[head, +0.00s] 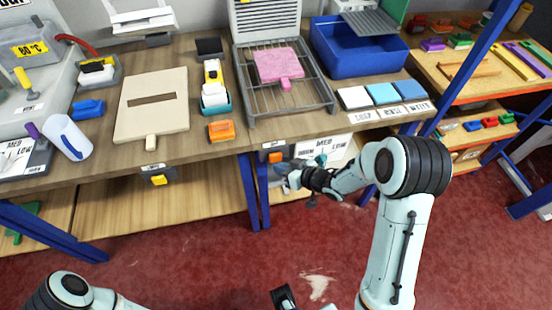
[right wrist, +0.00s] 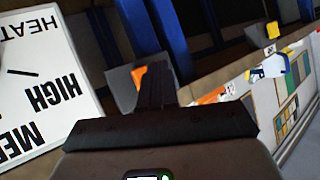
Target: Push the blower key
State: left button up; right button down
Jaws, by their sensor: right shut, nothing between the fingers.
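An orange key (head: 276,157) sits in a dark housing on the table's front edge, below the white louvred unit (head: 265,20); I take it to be the blower key. My right gripper (head: 284,169) is shut and empty, just below and right of this key. In the right wrist view an orange key face (right wrist: 138,77) on a grey plate shows beside the dark fingers (right wrist: 155,85). I cannot tell whether they touch. My left arm shows at the bottom left. A dark part at the bottom centre may be its gripper, too cut off to judge.
A yellow key (head: 158,180) sits farther left on the same edge. A white heat sign (right wrist: 40,85) stands close to the right gripper. A pink piece (head: 279,65) lies on the wire rack (head: 312,99). A blue table leg (head: 248,190) stands just left of the gripper.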

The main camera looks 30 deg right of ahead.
jog(key=shift+w, duration=0.2)
jog(key=shift+w+d, duration=0.2)
jog(key=shift+w, duration=0.3)
dwell(0.8)
jog(key=shift+s, duration=0.1)
jog(key=shift+s+a, duration=0.25)
jog(key=shift+s, duration=0.55)
jog(key=s+b, duration=0.1)
jog(key=s, duration=0.1)
jog(key=s+a, duration=0.1)
jog(key=s, duration=0.1)
jog(key=shift+s+b, duration=0.35)
jog(key=shift+s, duration=0.05)
dwell(0.6)
